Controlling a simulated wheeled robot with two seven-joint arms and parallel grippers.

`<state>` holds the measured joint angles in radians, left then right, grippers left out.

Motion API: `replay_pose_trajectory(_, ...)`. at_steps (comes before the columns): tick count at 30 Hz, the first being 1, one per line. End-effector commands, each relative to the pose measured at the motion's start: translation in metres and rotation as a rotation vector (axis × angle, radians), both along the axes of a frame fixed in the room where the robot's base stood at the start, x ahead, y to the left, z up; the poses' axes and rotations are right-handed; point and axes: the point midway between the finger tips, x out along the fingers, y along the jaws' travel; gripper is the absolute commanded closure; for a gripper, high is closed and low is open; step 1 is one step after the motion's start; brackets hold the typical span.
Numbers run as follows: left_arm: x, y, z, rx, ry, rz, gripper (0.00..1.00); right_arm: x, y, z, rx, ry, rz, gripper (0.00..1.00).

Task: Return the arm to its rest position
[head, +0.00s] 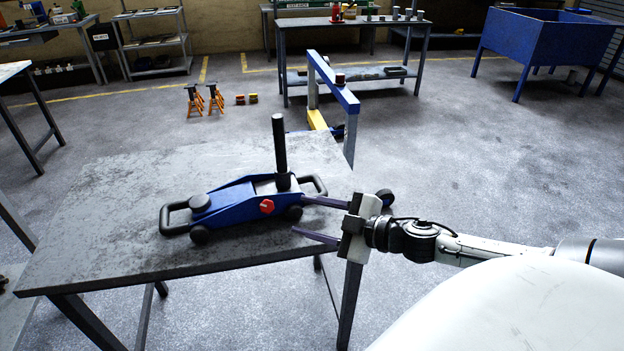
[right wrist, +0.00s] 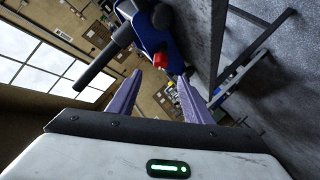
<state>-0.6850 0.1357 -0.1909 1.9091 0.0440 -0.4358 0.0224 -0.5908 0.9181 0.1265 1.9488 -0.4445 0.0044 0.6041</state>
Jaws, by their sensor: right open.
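My right gripper (head: 318,220) is open at the right edge of the table, with its two purple fingers pointing left toward the blue trolley jack (head: 240,200). In the head view the upper finger's tip lies close to the jack's right end; I cannot tell whether it touches. The jack stands on the grey table with its black handle (head: 280,145) upright. A red knob (head: 267,206) is on its near side. In the right wrist view, the fingers (right wrist: 158,95) are apart with nothing between them, and the jack (right wrist: 158,38) is beyond them. My left gripper is not in view.
The grey table (head: 110,240) holds only the jack. A blue and yellow frame (head: 335,85) stands behind it. Orange jack stands (head: 205,100), a workbench (head: 350,24) and a blue bin (head: 545,40) are farther back. The floor to the right is clear.

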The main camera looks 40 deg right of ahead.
Motion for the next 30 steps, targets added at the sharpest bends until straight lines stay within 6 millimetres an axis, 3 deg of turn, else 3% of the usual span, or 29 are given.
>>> replay_pose_trajectory(23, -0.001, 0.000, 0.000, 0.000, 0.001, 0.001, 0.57, -0.007, -0.001, -0.003, 0.008, 0.007, -0.011, 0.55)
replay_pose_trajectory(26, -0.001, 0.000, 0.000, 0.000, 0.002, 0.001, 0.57, -0.019, 0.001, -0.028, 0.055, 0.047, -0.067, 0.55)
replay_pose_trajectory(30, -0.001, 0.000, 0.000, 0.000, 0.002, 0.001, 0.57, -0.059, 0.023, -0.100, 0.185, 0.186, -0.213, 0.55)
